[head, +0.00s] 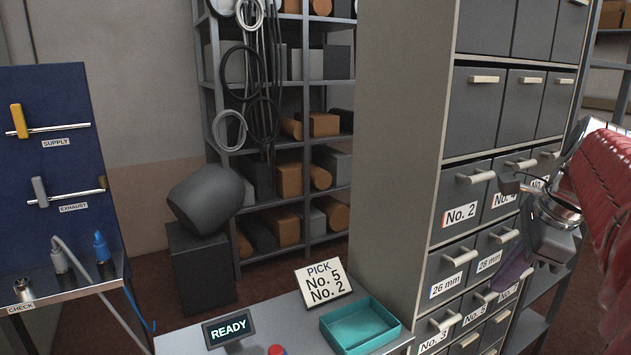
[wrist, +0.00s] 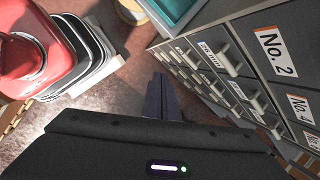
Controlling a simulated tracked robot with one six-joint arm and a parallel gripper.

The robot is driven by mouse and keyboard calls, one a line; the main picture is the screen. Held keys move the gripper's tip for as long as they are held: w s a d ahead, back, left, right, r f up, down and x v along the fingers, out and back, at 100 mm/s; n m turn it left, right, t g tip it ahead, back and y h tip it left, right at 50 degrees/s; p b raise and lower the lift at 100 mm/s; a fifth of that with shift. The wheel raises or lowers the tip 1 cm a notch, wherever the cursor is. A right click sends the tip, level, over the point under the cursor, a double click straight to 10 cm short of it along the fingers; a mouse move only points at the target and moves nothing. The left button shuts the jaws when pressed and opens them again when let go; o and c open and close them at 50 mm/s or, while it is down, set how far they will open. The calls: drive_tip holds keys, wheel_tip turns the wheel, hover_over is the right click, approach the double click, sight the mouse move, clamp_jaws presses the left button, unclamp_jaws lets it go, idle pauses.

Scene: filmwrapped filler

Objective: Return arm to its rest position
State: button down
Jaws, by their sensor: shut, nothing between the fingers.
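My gripper (head: 513,270) is at the right in the head view, in front of the grey drawer cabinet (head: 395,120). My red-sleeved arm reaches in from the right edge. In the wrist view the dark fingers of my gripper (wrist: 160,88) are together with nothing between them. They point down towards the floor, beside the labelled drawer fronts. The drawer marked No. 2 (head: 462,206) is left of and above the gripper in the head view; it also shows in the wrist view (wrist: 277,52). My arm hides part of the cabinet's right side.
A teal tray (head: 393,318) sits on a table (head: 265,312) with a pick card (head: 323,284) and a READY display (head: 227,328). A blue panel (head: 35,110) with two handles stands left. Shelves (head: 335,85) stand behind. Floor between panel and shelves is partly clear.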

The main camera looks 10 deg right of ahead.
drive_tip(key=s+a+f+n, duration=0.2)
drive_tip(key=a+f+n, duration=0.2)
drive_tip(key=a+n, duration=0.4)
drive_tip(key=s+a+f+n+t, duration=0.1)
drive_tip(key=s+a+f+n, duration=0.1)
drive_tip(key=a+f+n, duration=0.3)
drive_tip(key=s+a+f+n, duration=0.1)
drive_tip(key=a+f+n, duration=0.3)
drive_tip(key=a+n, duration=0.8)
drive_tip(key=shift+s+a+f+n+t+h, duration=0.3)
drive_tip(key=shift+s+a+n+t, duration=0.1)
drive_tip(key=shift+a, duration=0.7)
